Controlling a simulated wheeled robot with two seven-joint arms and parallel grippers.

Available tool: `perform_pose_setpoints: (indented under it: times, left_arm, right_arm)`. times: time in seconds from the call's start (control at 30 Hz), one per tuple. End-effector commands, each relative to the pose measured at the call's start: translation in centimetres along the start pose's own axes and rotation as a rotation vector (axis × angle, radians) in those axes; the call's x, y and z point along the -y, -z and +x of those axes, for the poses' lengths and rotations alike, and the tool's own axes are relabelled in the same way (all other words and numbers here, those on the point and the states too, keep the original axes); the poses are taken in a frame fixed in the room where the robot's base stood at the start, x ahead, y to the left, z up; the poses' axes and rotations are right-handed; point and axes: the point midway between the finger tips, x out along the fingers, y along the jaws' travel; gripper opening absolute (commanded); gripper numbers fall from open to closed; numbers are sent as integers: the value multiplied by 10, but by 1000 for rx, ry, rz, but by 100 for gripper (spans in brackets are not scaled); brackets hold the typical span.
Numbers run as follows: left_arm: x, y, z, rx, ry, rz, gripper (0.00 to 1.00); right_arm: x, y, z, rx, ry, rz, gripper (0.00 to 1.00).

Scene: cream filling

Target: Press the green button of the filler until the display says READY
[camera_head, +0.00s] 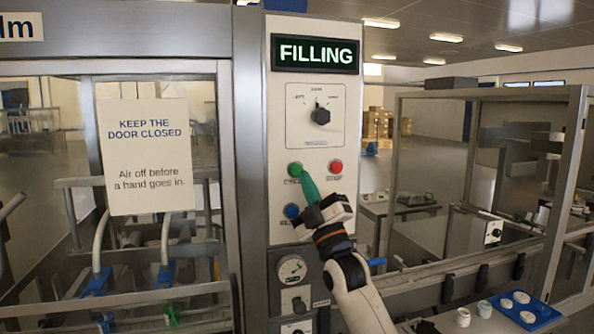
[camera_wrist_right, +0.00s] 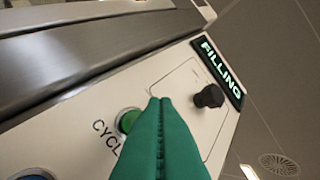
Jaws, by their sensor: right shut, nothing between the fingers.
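The filler's display (camera_head: 316,53) reads FILLING in lit green letters, and it also shows in the right wrist view (camera_wrist_right: 221,70). The green button (camera_head: 295,169) sits on the white panel above its label, left of a red button (camera_head: 335,167). In the right wrist view the green button (camera_wrist_right: 128,120) is partly hidden behind my fingers. My right gripper (camera_head: 306,178) is shut and empty, its green fingertips close beside the green button's lower right edge. I cannot tell whether they touch it. My left gripper is not in view.
A black selector knob (camera_head: 320,115) is above the buttons. A blue button (camera_head: 291,211) is below, near my right wrist. A gauge (camera_head: 292,269) is lower. A glass door with a sign (camera_head: 147,155) is at left. A blue tray (camera_head: 545,312) with white pots is at lower right.

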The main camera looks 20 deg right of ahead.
Motion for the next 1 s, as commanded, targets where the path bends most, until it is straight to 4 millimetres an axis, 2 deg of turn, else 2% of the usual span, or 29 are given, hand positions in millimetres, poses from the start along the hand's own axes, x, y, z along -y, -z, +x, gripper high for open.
perform_pose_setpoints:
  times: [0.3, 0.83, 0.93, 1.0]
  left_arm:
    - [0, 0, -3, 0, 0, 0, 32]
    - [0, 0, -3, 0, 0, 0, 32]
    - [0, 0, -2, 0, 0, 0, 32]
    - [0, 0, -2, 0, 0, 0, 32]
  right_arm:
    - [11, -10, -15, -1, -1, -1, 0]
    - [11, -11, -15, 0, 0, -1, 0]
    - [6, -9, -19, -11, -15, 8, 0]
    - [-8, -3, -32, -41, -57, 33, 0]
